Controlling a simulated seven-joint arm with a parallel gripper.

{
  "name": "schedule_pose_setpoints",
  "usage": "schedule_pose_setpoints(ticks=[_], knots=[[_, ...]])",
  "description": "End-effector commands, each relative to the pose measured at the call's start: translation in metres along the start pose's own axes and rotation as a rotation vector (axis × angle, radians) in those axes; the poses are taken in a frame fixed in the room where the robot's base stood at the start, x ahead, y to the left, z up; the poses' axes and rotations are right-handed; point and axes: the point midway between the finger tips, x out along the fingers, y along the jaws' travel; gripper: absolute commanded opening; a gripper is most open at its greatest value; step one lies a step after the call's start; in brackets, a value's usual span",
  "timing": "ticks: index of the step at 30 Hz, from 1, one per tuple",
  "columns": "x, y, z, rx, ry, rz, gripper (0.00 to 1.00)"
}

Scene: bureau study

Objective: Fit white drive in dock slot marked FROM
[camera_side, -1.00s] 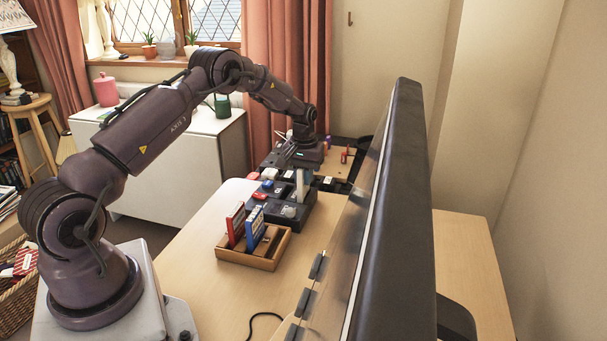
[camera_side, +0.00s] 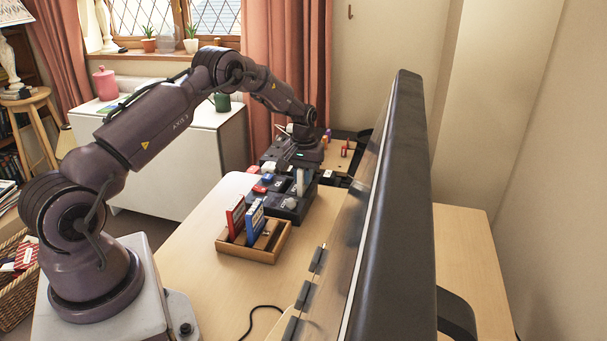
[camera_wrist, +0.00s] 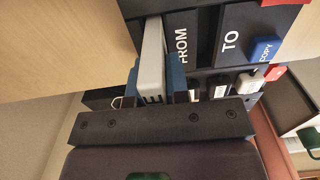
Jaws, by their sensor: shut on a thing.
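The white drive (camera_wrist: 152,62) is upright between the blue fingers of my gripper (camera_wrist: 156,80), which is shut on it. In the wrist view its far end is at the dark dock (camera_wrist: 204,22), beside the word FROM. In the side view the white drive (camera_side: 300,181) stands below my gripper (camera_side: 299,170), its lower end at the dock (camera_side: 291,208). The slot mouth is hidden, so I cannot tell how deep the drive sits. The TO marking is to the right of FROM in the wrist view.
A wooden rack (camera_side: 262,254) holds a red drive (camera_side: 236,217) and a blue drive (camera_side: 255,222) in front of the dock. A blue COPY button (camera_wrist: 265,49) is on the dock. A large monitor (camera_side: 398,200) stands at the right. The desk left of the rack is clear.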

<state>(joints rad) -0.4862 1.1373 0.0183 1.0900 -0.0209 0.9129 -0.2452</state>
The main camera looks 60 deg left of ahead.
Motion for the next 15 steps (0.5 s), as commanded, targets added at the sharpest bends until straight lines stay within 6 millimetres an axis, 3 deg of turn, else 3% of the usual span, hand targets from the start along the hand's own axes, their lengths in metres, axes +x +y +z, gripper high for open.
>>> schedule_pose_setpoints(ticks=[13,14,15], knots=[[0.0057,0.0001,0.0002,0.000,0.000,0.000,0.00],[0.0057,0.0001,0.0002,0.000,0.000,0.000,0.23],[0.0056,0.0001,0.0001,0.000,0.000,0.000,0.32]])
